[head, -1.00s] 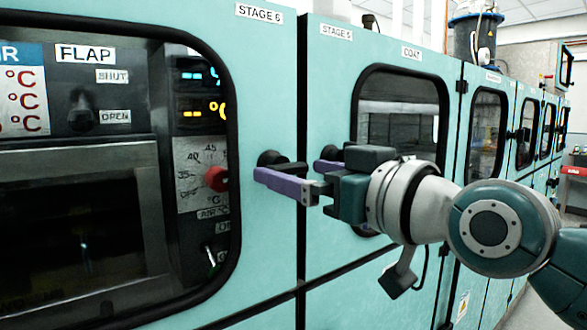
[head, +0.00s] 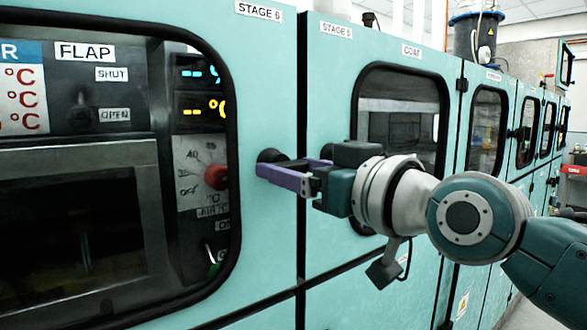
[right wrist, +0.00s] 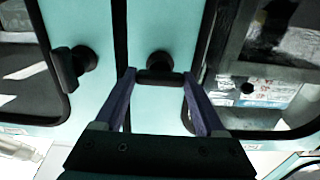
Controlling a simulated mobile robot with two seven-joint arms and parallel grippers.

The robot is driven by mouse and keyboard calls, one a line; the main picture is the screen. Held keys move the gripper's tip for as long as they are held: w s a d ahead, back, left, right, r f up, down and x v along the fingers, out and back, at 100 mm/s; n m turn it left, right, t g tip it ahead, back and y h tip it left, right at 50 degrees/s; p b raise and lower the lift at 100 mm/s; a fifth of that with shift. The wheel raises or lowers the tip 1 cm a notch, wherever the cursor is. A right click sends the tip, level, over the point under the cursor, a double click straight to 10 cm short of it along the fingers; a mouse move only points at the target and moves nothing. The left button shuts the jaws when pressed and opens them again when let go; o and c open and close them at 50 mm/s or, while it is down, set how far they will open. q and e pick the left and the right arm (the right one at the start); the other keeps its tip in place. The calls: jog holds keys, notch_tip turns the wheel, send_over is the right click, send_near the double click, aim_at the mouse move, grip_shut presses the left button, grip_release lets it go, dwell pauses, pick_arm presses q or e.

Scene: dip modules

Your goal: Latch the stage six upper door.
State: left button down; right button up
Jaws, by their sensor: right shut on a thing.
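The stage six upper door (head: 268,90) is pale teal, with a dark window at the left of the head view. It looks flush with the panel beside it. Its black handle (head: 270,156) sits near the door's right edge, its lever mostly hidden by my fingers. My right gripper (head: 277,166), with purple fingers, reaches in from the right and is shut on the handle. In the right wrist view the handle's black bar (right wrist: 159,78) lies across between both fingertips, below its round base. My left gripper is not in view.
The stage five door (head: 335,70) adjoins on the right across a narrow dark gap. Its own black handle (right wrist: 75,62) shows at left in the right wrist view. More cabinet doors recede to the right. A control panel (head: 200,165) shows through the stage six window.

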jog(key=c, duration=0.4)
